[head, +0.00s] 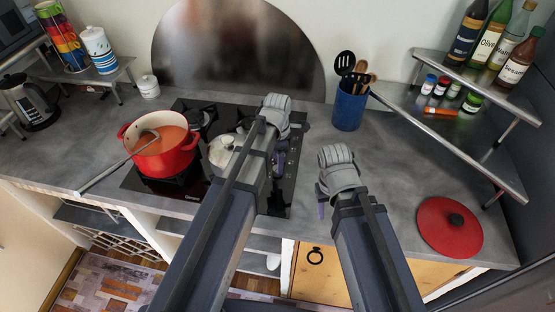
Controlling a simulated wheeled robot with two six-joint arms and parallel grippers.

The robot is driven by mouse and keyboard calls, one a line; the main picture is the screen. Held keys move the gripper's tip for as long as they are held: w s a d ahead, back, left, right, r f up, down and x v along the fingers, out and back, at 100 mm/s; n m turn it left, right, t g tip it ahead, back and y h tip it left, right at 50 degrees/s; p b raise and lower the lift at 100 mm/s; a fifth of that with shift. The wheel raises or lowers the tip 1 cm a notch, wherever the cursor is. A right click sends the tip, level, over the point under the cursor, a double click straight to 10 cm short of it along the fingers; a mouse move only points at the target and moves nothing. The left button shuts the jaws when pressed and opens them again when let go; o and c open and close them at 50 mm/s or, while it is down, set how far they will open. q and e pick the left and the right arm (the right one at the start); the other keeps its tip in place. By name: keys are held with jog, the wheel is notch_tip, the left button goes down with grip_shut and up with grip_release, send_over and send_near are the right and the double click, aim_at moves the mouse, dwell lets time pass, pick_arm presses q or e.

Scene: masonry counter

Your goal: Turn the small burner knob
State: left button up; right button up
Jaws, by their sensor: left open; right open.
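The black cooktop (146,181) is set into the grey counter. A strip of small controls (293,160) runs along its right side. They are tiny and partly hidden by my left arm, so I cannot tell which one is the small burner knob. My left gripper (279,163) is open and points down over this strip. I cannot tell whether it touches a knob. My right gripper (321,202) is open and empty above the counter, right of the cooktop near the front edge.
A red pot (178,158) with a ladle and a light kettle (221,152), partly behind my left arm, stand on the cooktop. A blue utensil holder (348,108) stands behind. A red lid (440,235) lies at right below a metal shelf (480,150). The counter between is clear.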

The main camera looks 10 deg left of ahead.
pick_arm(q)
notch_tip(320, 180, up, 5)
jog(key=p, duration=0.3)
jog(key=shift+f+p, duration=0.1)
jog(key=shift+p, duration=0.25)
pick_arm(e)
notch_tip(320, 180, up, 5)
jog(key=shift+f, duration=0.15)
pick_arm(q)
jog(key=shift+f, duration=0.1)
jog(key=shift+s+d+m, duration=0.15)
jog(key=shift+s+m, duration=0.15)
jog(key=s+d+f+m+b, duration=0.1)
jog(key=s+m, duration=0.3)
jog(key=m, duration=0.4)
jog(key=s+d+f+m+b, duration=0.1)
jog(key=s+d+m, duration=0.1)
jog(key=s+m, duration=0.3)
jog(key=s+d+m+y+b, duration=0.1)
jog(key=s+m, duration=0.4)
jog(key=m, duration=0.6)
jog(key=shift+s+d+f, duration=0.15)
jog(key=shift+d+f, duration=0.25)
jog(key=shift+d, duration=0.35)
jog(key=shift+s+d+m, duration=0.1)
jog(key=shift+s+m, duration=0.3)
jog(key=shift+m, duration=0.7)
pick_arm(e)
jog(key=shift+f, duration=1.55)
